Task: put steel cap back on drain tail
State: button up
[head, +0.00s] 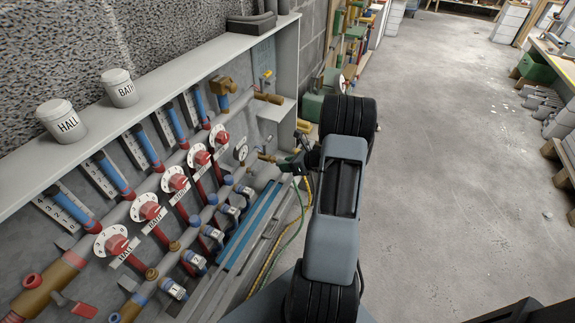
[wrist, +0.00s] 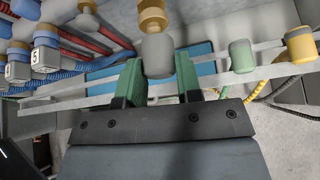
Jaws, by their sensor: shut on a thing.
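In the wrist view, my gripper (wrist: 159,78) has two green fingers shut on a grey steel cap (wrist: 158,58). The brass drain tail (wrist: 153,16) is directly beyond the cap, and the two look in line. I cannot tell whether the cap is only touching the tail or seated on it. In the head view, my gripper (head: 293,164) is at the right end of the lower manifold, by the brass drain tail (head: 267,157). The cap is too small to make out there.
A pressure gauge (head: 241,153) and a red-handled dial (head: 219,137) are left of my gripper. Green and yellow capped hoses (wrist: 242,57) hang close on the right in the wrist view. Blue valve heads (wrist: 46,57) are on the left. Open floor (head: 455,150) lies right of my arm.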

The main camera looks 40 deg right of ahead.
jog(key=shift+r+y, duration=0.15)
jog(key=shift+y, duration=0.15)
jog(key=shift+w+a, duration=0.3)
jog(key=shift+w, duration=0.4)
dwell(3.2)
jog(key=o, duration=1)
jog(key=p+v, duration=0.3)
jog(key=v, duration=1)
jog(key=shift+s+d+r, duration=0.15)
jog(key=shift+s+r, duration=0.1)
